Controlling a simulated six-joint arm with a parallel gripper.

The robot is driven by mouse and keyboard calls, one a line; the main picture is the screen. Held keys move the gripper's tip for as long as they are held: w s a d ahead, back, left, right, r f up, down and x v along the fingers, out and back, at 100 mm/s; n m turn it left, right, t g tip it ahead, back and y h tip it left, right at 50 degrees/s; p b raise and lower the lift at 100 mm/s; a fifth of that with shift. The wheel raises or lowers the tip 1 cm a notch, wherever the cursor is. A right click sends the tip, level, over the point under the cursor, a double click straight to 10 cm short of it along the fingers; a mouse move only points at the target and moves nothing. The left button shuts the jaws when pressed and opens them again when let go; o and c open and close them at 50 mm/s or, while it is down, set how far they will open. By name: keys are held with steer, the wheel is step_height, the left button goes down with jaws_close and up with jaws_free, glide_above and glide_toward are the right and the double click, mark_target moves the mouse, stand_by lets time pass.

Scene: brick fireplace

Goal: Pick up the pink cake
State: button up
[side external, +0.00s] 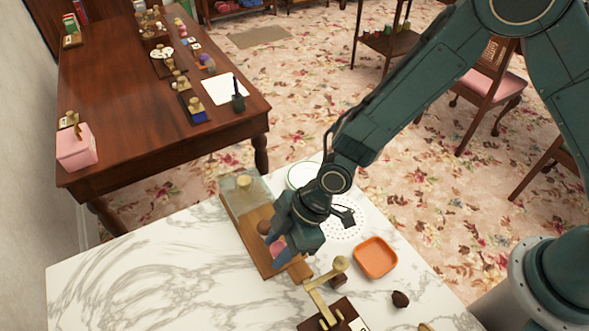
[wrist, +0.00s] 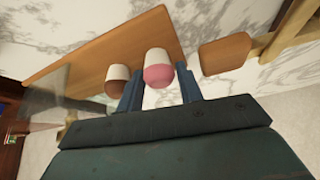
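The pink cake (wrist: 158,68), a small cupcake with a pink top and a white case, is between the two fingers of my gripper (wrist: 160,82) in the wrist view. The fingers lie close on both sides of it; whether they press on it I cannot tell. In the side view my gripper (side external: 279,250) points down over a wooden board, and a little of the pink cake (side external: 277,248) shows between the dark blue fingers. Whether the cake rests on the board or is lifted is unclear. A brown-topped cake (wrist: 117,79) stands just left of the left finger.
The wooden board (side external: 260,257) lies on a marble table (side external: 130,275). A wooden-handled brass piece (side external: 322,292) stands near its front right end. An orange dish (side external: 375,257) and a white perforated plate (side external: 343,232) are to the right. The front left marble is clear.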

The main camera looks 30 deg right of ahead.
mark_target(278, 246)
steer(key=c, duration=0.6)
steer(key=shift+r, duration=0.15)
step_height(278, 246, up, 20)
stand_by(0.7)
stand_by(0.5)
